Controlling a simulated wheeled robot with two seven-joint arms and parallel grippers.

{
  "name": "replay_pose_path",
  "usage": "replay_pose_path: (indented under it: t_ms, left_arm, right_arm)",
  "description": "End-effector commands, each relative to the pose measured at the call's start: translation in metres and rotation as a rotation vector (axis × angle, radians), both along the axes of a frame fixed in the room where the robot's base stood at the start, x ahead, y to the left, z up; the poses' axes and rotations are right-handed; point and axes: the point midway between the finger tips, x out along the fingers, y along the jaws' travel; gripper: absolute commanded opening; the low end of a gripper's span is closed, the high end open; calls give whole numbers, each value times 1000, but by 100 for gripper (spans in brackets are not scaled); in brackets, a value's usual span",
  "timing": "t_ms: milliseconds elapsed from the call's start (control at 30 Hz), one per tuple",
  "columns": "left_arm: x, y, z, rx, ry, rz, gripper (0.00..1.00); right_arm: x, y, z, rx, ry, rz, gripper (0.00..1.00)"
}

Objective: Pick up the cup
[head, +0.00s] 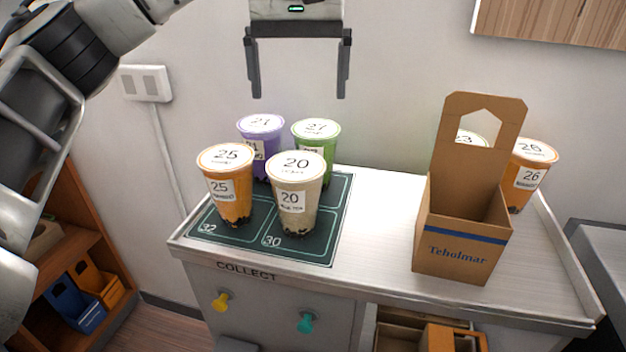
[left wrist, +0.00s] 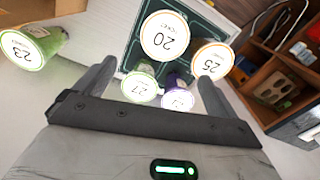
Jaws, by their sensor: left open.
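Several sealed cups stand upright on the dark green mat (head: 325,240) at the left of the counter. The orange cup 25 (head: 230,190) is front left and the beige cup 20 (head: 294,205) is front right. Behind them are a purple cup (head: 262,128) and a green cup (head: 318,135), both partly hidden. My left gripper (head: 300,92) is open and empty, above and behind the cups, fingers pointing down. In the left wrist view, cup 20 (left wrist: 165,36), cup 25 (left wrist: 212,60), the green cup (left wrist: 140,86) and the purple cup (left wrist: 178,96) show between or beyond the fingers.
A brown cardboard carrier (head: 462,245) stands on the right of the counter, with an orange cup 26 (head: 530,172) and another mostly hidden cup behind it. Counter space between mat and carrier is clear. A wooden shelf (head: 85,235) stands lower left; a wall cabinet (head: 555,22) hangs upper right.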

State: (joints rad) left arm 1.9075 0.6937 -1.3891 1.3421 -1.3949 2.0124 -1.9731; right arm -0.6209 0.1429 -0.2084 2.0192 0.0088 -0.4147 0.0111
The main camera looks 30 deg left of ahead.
Motion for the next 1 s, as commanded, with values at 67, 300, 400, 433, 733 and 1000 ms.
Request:
replay_pose_path:
  t_ms: [67,300,400,433,733,1000]
  left_arm:
    - [0,0,-18,0,6,-1,96]
    - [-1,-1,-71,-2,6,-2,96]
    - [-1,0,-84,0,3,0,96]
    - [-1,0,-88,0,3,0,96]
    - [-1,1,-112,-2,4,0,96]
    - [-1,3,-149,-3,3,-1,96]
  right_arm:
    - [-6,0,-10,1,15,1,0]
    - [-24,3,-31,5,57,11,0]
    - [-22,4,-25,5,50,13,0]
    - [-21,3,-24,3,49,14,0]
    - [-15,3,-16,3,29,16,0]
    - [-14,3,-16,2,33,11,0]
